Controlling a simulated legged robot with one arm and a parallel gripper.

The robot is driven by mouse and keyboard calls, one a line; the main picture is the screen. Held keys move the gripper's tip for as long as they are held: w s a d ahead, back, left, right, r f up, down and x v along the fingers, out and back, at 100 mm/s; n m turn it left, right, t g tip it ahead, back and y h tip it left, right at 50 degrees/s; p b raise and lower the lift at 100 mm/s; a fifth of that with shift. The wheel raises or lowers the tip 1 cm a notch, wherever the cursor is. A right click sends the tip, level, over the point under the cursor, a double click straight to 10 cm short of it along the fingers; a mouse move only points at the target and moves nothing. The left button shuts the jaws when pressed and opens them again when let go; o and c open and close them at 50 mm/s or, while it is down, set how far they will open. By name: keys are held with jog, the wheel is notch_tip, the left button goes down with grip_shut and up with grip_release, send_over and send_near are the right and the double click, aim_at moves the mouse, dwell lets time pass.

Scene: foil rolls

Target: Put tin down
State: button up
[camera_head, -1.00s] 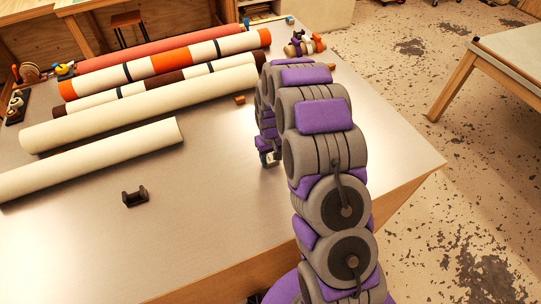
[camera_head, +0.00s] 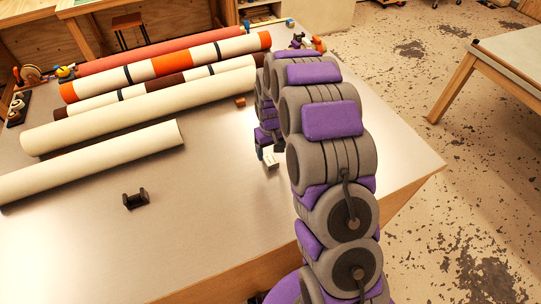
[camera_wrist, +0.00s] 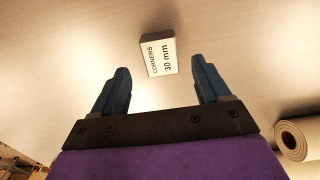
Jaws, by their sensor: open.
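The tin (camera_wrist: 158,54) is a small box with a pale top lettered "CORNERS 30 mm". In the wrist view it sits on the table, a little beyond and between my fingertips, with its top facing the camera. My gripper (camera_wrist: 160,76) has two dark blue fingers spread wide, with nothing between them and no contact with the tin visible. In the head view the tin (camera_head: 270,161) shows as a small pale spot just beside the end of my arm. The fingers there are mostly hidden by my arm.
Long rolls, cream (camera_head: 140,108) and striped orange (camera_head: 165,65), lie across the back and left of the table (camera_head: 200,220). A small dark cradle (camera_head: 135,200) stands at the front left. The table's middle is bare.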

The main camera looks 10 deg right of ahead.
aim_at(271, 160)
notch_tip(271, 160, up, 7)
jog(key=s+r, duration=1.2)
jog(key=s, duration=0.4)
jog(key=s+r+m+g, duration=0.1)
jog(key=s+r+m, duration=0.1)
jog(key=s, duration=2.2)
jog(key=shift+r+g, duration=0.4)
